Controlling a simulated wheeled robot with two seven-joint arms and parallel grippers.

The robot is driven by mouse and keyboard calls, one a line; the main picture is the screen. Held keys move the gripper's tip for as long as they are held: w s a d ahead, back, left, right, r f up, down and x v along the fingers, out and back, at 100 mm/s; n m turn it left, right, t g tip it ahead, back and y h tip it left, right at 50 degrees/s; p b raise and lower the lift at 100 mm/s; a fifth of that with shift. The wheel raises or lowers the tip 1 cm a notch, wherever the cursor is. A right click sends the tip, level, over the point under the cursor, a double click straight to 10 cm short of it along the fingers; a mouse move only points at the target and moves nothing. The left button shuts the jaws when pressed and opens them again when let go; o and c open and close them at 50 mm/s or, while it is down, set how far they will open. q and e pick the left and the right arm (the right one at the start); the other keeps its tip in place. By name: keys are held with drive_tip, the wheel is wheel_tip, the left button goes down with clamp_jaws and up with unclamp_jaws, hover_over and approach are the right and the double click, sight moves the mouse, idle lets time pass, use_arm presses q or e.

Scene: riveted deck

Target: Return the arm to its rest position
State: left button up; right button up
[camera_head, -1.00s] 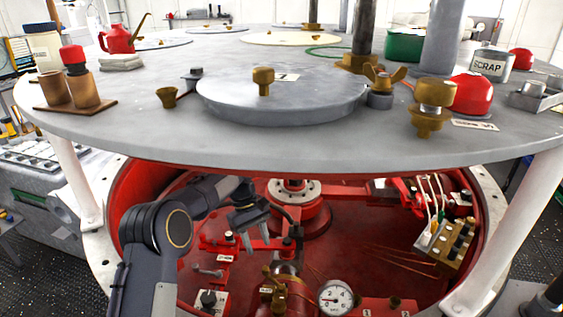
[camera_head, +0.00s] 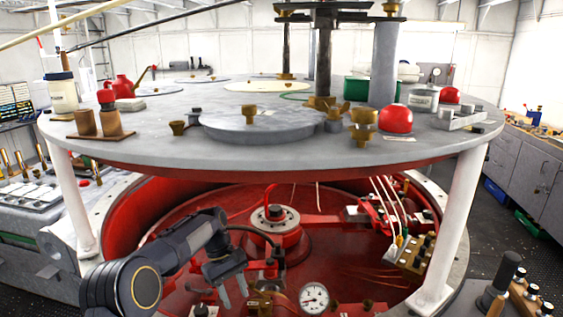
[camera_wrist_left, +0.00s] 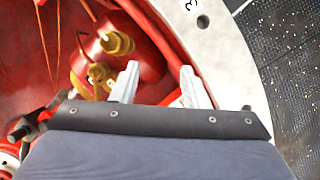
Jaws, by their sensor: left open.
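My left arm (camera_head: 175,255) comes in from the lower left and reaches under the round grey deck into the open red well. My left gripper (camera_head: 232,292) hangs below its dark wrist, fingers pointing down, open and empty over the red floor of the well. In the left wrist view the two pale fingers (camera_wrist_left: 160,72) stand apart with nothing between them. A red fitting with brass parts (camera_wrist_left: 117,42) lies beyond the left finger. The well's pale rim (camera_wrist_left: 215,45) is on the right. My right gripper is not in view.
The grey deck (camera_head: 300,155) stands above on white posts (camera_head: 455,225). In the well are a pressure gauge (camera_head: 313,298), a central red hub (camera_head: 274,222) and a wired terminal block (camera_head: 408,250). A control panel (camera_head: 35,190) is at left.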

use_arm(q)
drive_tip(key=s+a+r+m+t, duration=0.2)
drive_tip(key=s+a+r, duration=0.3)
drive_tip(key=s+r, duration=0.25)
drive_tip(key=s+a+r+m+t, duration=0.15)
drive_tip(key=s+a+r, duration=0.25)
drive_tip(key=s+r, duration=0.4)
drive_tip(key=s+f+m+t, duration=0.1)
drive_tip(key=s+f+t, duration=0.1)
drive_tip(key=s, duration=0.7)
drive_tip(key=s+f+m+t, duration=0.2)
drive_tip(key=s+f+t, duration=0.1)
drive_tip(key=s, duration=0.7)
drive_tip(key=shift+s+d+f+h, duration=0.25)
drive_tip(key=shift+d+f+h, duration=0.1)
drive_tip(key=shift+d, duration=0.1)
